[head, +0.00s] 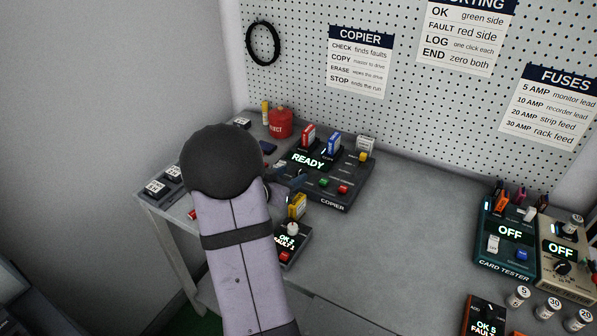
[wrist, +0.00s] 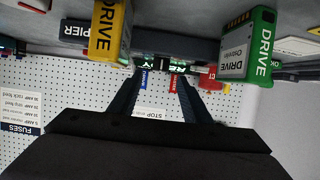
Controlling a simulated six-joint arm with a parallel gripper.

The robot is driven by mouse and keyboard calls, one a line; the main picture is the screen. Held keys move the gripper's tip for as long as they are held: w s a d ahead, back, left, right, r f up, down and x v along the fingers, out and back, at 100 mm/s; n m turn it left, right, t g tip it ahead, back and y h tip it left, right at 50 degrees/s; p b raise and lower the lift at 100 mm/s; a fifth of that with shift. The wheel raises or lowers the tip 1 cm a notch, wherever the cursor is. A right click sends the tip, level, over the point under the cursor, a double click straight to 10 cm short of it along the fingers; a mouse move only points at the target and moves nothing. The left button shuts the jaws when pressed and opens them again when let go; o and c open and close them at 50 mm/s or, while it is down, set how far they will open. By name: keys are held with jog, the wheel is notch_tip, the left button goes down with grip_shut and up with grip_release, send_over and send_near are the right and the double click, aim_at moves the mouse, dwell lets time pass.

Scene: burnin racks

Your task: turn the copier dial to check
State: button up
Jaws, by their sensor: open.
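The copier (head: 330,203) is a dark box on the bench in the head view. Its screen reads READY in green. A small white mark (head: 323,153) beside the screen may be the dial's pointer; its setting is too small to read. My gripper (head: 290,184) is partly hidden behind my arm, close to the copier's near left edge. In the wrist view my gripper (wrist: 160,80) is open, with nothing between its fingers. The picture there is upside down, and part of the READY screen (wrist: 152,64) shows beyond the fingertips.
Red (head: 308,135), blue (head: 334,144) and grey (head: 365,146) drives stand along the copier's back. A green drive (wrist: 248,45) is near in the wrist view. The bench right of the copier is clear.

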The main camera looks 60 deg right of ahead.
aim_at(301, 170)
jog(key=shift+x, duration=2.8)
jog(key=shift+c, duration=0.6)
jog(key=shift+p, duration=0.3)
jog(key=c, duration=0.9)
